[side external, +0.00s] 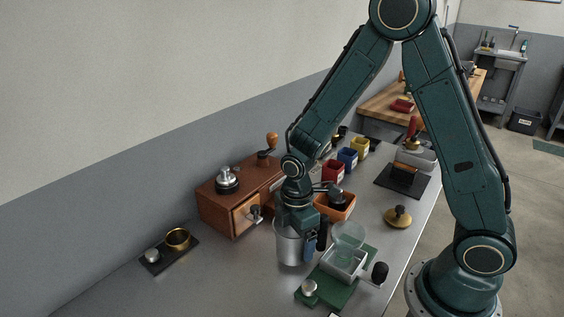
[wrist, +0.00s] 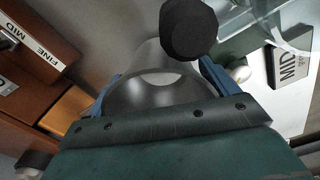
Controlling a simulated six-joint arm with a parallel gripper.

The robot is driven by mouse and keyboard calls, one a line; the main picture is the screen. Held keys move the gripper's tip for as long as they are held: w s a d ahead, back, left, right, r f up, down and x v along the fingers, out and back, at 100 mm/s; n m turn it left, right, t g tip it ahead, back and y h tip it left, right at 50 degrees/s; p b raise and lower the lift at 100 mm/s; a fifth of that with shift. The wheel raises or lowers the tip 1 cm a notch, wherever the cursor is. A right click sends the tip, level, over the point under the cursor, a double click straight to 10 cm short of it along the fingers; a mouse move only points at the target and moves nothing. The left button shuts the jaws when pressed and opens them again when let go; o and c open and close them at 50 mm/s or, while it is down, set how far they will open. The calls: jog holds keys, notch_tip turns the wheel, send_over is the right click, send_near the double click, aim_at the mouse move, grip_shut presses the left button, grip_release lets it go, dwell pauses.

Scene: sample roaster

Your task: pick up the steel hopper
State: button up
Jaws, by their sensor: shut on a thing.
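The steel hopper (side external: 288,246) is a shiny, round metal vessel below my wrist in the side view, in front of the wooden drawer box. My gripper (side external: 307,240) points down and is shut on the hopper, with a blue finger showing on its right side. In the wrist view the hopper (wrist: 160,92) lies between the two blue fingers of my gripper (wrist: 163,82). Its upper part is partly hidden by my gripper in the side view. I cannot tell whether its base touches the table.
The wooden drawer box (side external: 215,207) stands close behind left. An orange bin (side external: 338,206) stands behind. A brass cup (side external: 177,238) is left; the front-left metal table (side external: 215,285) is clear.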

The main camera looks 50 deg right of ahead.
notch_tip(320, 180, up, 18)
dwell(0.6)
jog(key=shift+w, duration=0.15)
dwell(0.4)
send_over(227, 169)
jog(key=shift+w+d+f, duration=0.3)
jog(key=shift+w+f, duration=0.05)
jog(key=shift+f, duration=0.05)
dwell(0.4)
jog(key=shift+f, duration=0.25)
jog(key=shift+f, duration=2.7)
jog(key=shift+f, duration=1.1)
